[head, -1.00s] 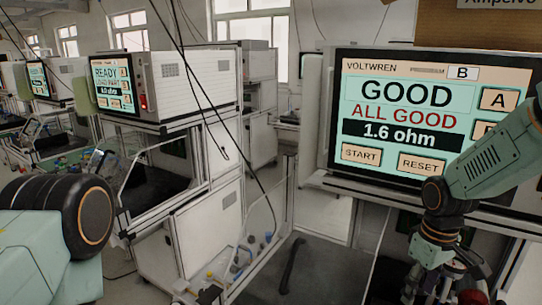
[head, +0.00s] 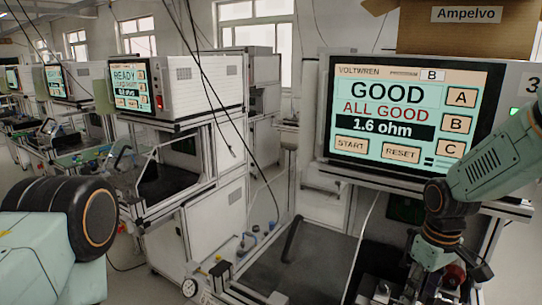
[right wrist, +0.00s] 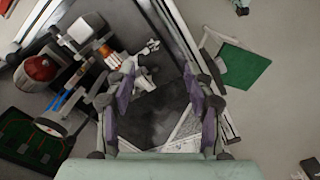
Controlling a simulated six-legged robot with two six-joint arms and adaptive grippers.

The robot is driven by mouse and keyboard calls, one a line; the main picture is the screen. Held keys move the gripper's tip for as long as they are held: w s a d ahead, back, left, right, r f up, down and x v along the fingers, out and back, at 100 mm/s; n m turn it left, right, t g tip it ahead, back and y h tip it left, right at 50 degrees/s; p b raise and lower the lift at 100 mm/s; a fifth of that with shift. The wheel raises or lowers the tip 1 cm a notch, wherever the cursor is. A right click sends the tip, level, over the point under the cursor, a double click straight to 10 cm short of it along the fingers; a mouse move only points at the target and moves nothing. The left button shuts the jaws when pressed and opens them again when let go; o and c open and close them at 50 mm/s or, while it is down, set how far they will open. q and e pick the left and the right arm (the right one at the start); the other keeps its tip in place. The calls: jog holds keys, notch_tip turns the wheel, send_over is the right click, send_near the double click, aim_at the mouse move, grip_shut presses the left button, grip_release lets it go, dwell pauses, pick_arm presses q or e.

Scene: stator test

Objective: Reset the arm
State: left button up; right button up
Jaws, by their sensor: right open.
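My right arm (head: 490,165) comes in from the right in the head view and bends down in front of the tester. Its gripper (right wrist: 160,68) shows in the right wrist view with two purple-padded fingers spread apart and nothing between them. It hangs above the dark floor of the test bay. In the head view the hand is partly cut off by the bottom edge. Of my left arm (head: 60,235), only a pale green link and a dark round joint show at the lower left; its gripper is out of view.
The tester screen (head: 405,110) reads GOOD, ALL GOOD, 1.6 ohm. A cardboard box (head: 465,35) labelled Ampelvo sits on top. More test stations (head: 180,85) stand at the left. In the wrist view, a red-domed part (right wrist: 40,67) and a green mat (right wrist: 243,66) flank the bay.

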jog(key=w+a+f+m+t, duration=0.2)
jog(key=w+a+f+t, duration=0.1)
jog(key=f+t, duration=0.1)
jog(key=s+a+f+m+y+b, duration=0.15)
jog(key=s+f+b, duration=0.25)
jog(key=f, duration=0.4)
jog(key=s+a+f+m+h+b, duration=0.1)
jog(key=s+a+f+b, duration=0.2)
jog(key=f, duration=0.4)
jog(key=s+f+g+b, duration=0.2)
jog(key=s+f+b, duration=0.4)
jog(key=s+f, duration=0.5)
jog(key=s+f+g+b, duration=0.2)
jog(key=s+f+b, duration=0.5)
jog(key=s+f, duration=0.5)
jog(key=s, duration=0.4)
jog(key=shift+s+a+m+b, duration=0.3)
jog(key=shift+s+m, duration=0.05)
jog(key=shift+s, duration=0.05)
jog(key=shift+r, duration=0.1)
jog(key=shift+w, duration=0.1)
